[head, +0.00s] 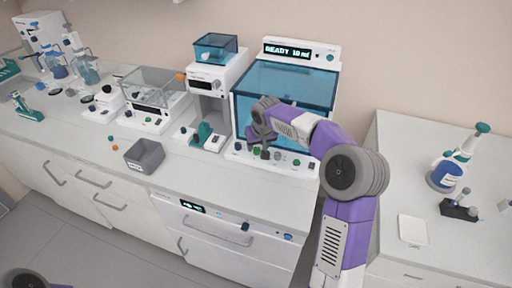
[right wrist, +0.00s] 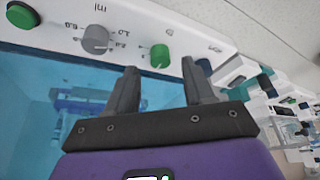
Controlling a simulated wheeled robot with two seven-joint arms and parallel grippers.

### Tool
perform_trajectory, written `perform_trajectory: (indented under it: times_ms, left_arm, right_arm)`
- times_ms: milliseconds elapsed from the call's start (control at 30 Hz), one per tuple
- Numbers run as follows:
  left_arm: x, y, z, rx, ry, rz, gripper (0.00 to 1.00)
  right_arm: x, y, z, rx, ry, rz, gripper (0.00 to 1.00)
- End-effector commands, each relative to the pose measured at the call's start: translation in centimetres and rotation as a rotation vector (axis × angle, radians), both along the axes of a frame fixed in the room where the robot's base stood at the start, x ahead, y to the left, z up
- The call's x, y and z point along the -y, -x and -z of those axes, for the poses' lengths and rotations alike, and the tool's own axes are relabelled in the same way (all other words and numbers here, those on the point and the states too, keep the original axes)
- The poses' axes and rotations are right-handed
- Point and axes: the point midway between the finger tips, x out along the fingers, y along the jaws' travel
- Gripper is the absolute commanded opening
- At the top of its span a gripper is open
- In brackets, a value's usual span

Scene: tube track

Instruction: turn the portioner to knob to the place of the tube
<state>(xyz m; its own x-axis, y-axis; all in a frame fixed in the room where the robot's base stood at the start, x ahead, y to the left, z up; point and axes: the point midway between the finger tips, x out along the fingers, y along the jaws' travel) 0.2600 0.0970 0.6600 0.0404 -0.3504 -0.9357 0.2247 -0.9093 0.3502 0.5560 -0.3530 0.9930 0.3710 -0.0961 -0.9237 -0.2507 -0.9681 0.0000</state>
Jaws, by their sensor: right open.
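The portioner (head: 285,92) is a white machine with a blue see-through front and a lit display reading READY with an ml value. In the right wrist view its panel shows upside down, with a grey dial knob (right wrist: 95,39) ringed by an ml scale. A green knob or button (right wrist: 160,55) sits beside it. My right gripper (head: 263,151) is in front of the portioner's lower panel. In the right wrist view the right gripper (right wrist: 158,72) is open and empty, its fingers pointing at the green control, the grey knob to the left. I cannot make out a tube. My left gripper is out of view.
Left of the portioner stand a white dispenser (head: 210,85) and a clear-lidded device (head: 150,95). A grey bin (head: 145,156) is near the bench front. The bench right of the bin is clear.

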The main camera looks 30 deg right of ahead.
Motion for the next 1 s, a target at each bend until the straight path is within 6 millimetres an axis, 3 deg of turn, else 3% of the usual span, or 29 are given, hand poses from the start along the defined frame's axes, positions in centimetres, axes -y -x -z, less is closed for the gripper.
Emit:
perform_trajectory:
  times_ms: [200, 533, 867, 1000]
  left_arm:
    - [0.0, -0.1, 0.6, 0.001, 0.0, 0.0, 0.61]
    - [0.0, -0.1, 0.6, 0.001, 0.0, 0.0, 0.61]
    - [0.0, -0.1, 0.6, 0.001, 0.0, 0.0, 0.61]
    - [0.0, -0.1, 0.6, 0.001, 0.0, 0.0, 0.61]
  right_arm:
    - [0.2, -0.9, 2.4, -0.001, -0.001, 0.001, 0.52]
    - [0.3, -1.0, 2.6, 0.0, 0.0, 0.0, 0.52]
    - [0.3, -1.0, 2.6, 0.0, 0.0, 0.0, 0.02]
    - [0.2, -1.0, 2.6, 0.0, 0.001, 0.001, 0.0]
